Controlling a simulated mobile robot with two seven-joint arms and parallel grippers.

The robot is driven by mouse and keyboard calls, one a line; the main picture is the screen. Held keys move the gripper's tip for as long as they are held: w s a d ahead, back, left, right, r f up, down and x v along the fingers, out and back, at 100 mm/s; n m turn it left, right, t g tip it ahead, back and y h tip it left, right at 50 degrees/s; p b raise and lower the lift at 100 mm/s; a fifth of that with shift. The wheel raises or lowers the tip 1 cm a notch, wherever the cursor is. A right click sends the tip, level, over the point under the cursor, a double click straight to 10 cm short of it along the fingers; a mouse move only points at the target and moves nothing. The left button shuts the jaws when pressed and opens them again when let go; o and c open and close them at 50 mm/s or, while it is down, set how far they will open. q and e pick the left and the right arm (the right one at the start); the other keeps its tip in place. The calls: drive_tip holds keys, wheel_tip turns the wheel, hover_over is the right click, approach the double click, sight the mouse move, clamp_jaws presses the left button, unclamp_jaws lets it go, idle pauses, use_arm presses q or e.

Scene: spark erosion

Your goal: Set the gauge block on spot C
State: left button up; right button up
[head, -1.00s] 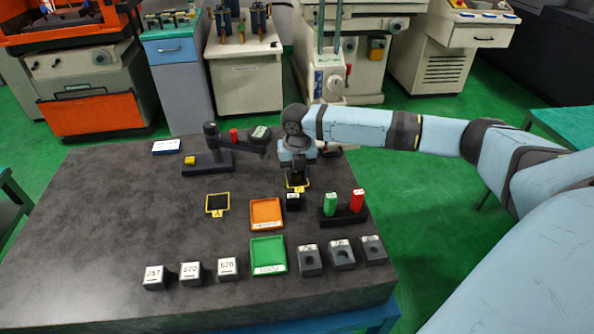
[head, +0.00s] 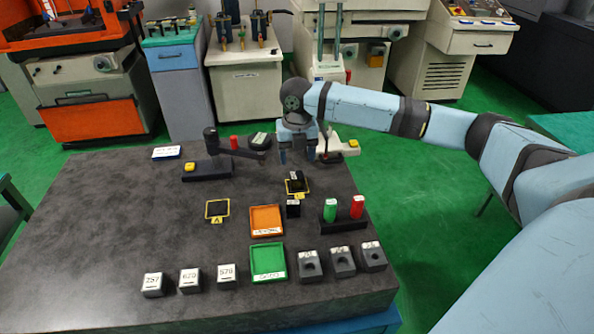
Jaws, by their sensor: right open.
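My right gripper (head: 297,158) points down above the back right of the dark table, open and empty. Just in front of and below it, a small dark block (head: 296,177) with a pale mark on top sits within a yellow-framed spot (head: 306,190). The frame's tag letter is too small to read. Another small dark block with a pale top (head: 293,208) stands just in front of that frame. I cannot tell for sure which block is the gauge block. An empty yellow-framed spot marked A (head: 217,209) lies to the left. My left gripper is not in view.
An orange tray (head: 266,220) and a green tray (head: 267,262) lie mid-table. A rack (head: 343,222) holds green and red pieces. Numbered blocks (head: 190,279) and holed dark blocks (head: 342,262) line the front. A dark stand (head: 208,170) is behind. The table's left is clear.

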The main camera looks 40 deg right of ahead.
sight(297, 175)
wheel_tip(297, 175, up, 4)
drive_tip(key=shift+r, duration=0.1)
idle(0.6)
